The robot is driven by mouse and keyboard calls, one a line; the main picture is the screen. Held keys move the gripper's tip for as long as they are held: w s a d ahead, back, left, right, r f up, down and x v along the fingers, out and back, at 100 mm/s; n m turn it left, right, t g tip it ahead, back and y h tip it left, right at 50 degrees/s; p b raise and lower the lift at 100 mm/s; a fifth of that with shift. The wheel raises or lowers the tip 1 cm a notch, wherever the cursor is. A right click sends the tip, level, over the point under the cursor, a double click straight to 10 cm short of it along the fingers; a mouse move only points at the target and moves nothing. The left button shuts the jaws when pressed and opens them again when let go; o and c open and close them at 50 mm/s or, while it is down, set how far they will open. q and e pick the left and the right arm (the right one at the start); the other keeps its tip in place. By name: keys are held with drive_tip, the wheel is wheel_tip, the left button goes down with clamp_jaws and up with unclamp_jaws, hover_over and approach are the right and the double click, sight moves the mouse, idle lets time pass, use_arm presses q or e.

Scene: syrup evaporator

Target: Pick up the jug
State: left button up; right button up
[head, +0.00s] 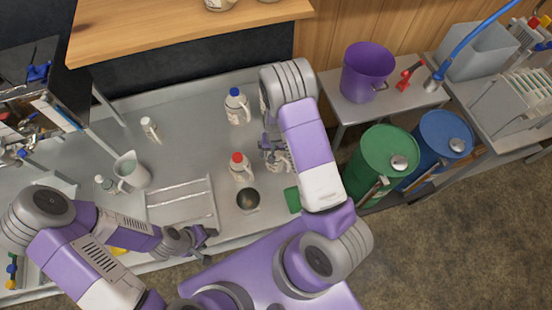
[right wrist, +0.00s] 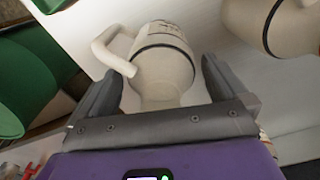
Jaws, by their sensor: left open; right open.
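A cream jug (right wrist: 160,65) with a side handle and a dark band lies between the spread fingers of my right gripper (right wrist: 165,85) in the right wrist view; I cannot tell whether they touch it. In the head view my right gripper (head: 274,155) is partly hidden by my arm. A white jug with a red cap (head: 240,166) stands left of it, and a white jug with a blue cap (head: 237,106) stands farther back. I cannot tell which jug the wrist view shows. My left gripper (head: 203,240) is open and empty near the counter's front edge.
A second cream vessel (right wrist: 275,25) shows at the upper right in the wrist view. A green barrel (head: 389,149) and a purple bucket (head: 366,72) stand to the right.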

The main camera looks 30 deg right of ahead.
drive_tip(key=c, duration=1.2)
